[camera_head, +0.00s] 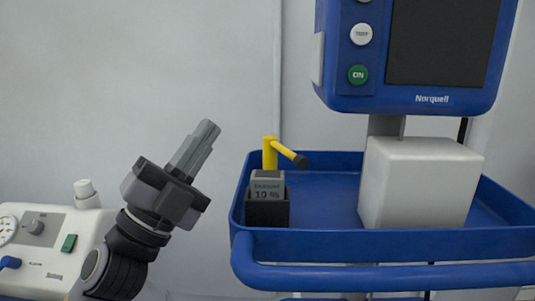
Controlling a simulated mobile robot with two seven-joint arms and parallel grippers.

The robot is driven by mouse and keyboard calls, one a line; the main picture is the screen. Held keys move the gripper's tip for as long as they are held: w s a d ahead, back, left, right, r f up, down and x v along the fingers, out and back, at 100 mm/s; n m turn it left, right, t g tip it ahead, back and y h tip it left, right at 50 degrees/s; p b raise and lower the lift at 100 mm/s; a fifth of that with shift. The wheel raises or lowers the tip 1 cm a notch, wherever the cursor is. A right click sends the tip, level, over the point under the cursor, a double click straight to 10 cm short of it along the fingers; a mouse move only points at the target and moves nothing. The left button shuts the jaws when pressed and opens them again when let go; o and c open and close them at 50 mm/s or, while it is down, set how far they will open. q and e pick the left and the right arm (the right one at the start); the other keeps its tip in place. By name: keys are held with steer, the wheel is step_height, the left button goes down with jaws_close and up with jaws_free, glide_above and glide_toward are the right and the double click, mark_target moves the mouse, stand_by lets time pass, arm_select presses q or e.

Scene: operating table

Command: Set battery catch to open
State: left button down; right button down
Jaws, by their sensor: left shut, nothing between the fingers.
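The battery catch (287,151) is a yellow post with a yellow arm ending in a black tip. It stands behind the battery, and its arm points right and slightly down, with the tip to the right of the battery's top. The grey battery (267,181) sits upright in a black holder (267,212) at the left end of the blue tray; its label reads 10 %. My left gripper (208,131) is shut and empty, left of the catch and apart from it, with its fingers pointing up and right. My right gripper is not in view.
The blue tray (325,190) has a raised rim and a front rail (380,277). A white box (418,185) stands on its right part. A blue monitor (432,103) hangs above. A white device (50,245) stands at lower left, behind my left arm.

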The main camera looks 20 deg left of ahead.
mark_target(268, 153)
arm_select(q)
steer(key=s+d+r+m+g+h, duration=0.2)
steer(key=s+d+m+g+h, duration=0.15)
steer(key=m+g, duration=0.7)
steer(key=s+d+r+m+g+h, duration=0.2)
steer(key=d+m+g+h, duration=0.4)
steer(key=m, duration=0.7)
steer(key=w+a+f+t+y, duration=0.2)
steer(key=w+a+f+y, duration=0.15)
steer(key=a+y, duration=0.7)
steer(key=shift+m+y, duration=0.45)
steer(key=shift+y, duration=0.15)
steer(key=x, duration=0.7)
steer(key=r+x, duration=0.1)
steer(key=x, duration=0.3)
steer(key=shift+w+d, duration=0.1)
steer(key=shift+d, duration=0.4)
steer(key=shift+t, duration=0.25)
